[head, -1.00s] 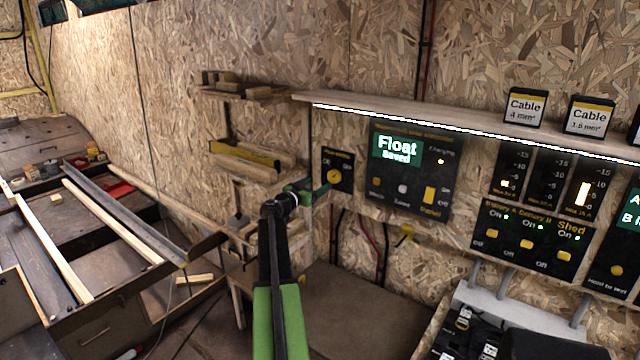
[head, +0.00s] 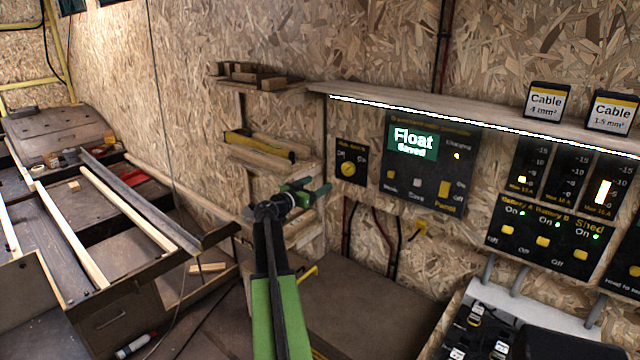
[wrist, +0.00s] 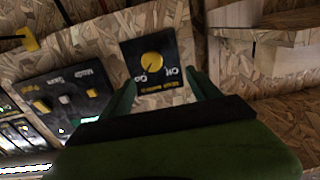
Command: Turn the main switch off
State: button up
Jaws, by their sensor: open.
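The main switch is a small black panel with a round yellow knob (head: 348,168), mounted on the chipboard wall. It has On and Off labels. The knob also shows upside down in the wrist view (wrist: 152,61), where its dark mark seems to point toward On. My gripper (head: 311,190) is open and empty, below and left of the panel in the head view. In the wrist view my fingertips (wrist: 160,84) are spread, with the panel beyond and between them. No contact with the knob shows.
A larger black charger panel (head: 425,165) reading Float hangs right of the switch. A panel of yellow switches (head: 541,240) is further right. Small wooden shelves (head: 262,155) are left of the switch, and a lit shelf (head: 450,115) runs above. A brown bench top (head: 365,315) lies below.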

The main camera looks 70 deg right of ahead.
jog(key=v, duration=0.6)
jog(key=shift+a, duration=0.4)
jog(key=shift+w, duration=0.1)
jog(key=v, duration=1.7)
jog(key=shift+a, duration=0.2)
jog(key=shift+w, duration=0.1)
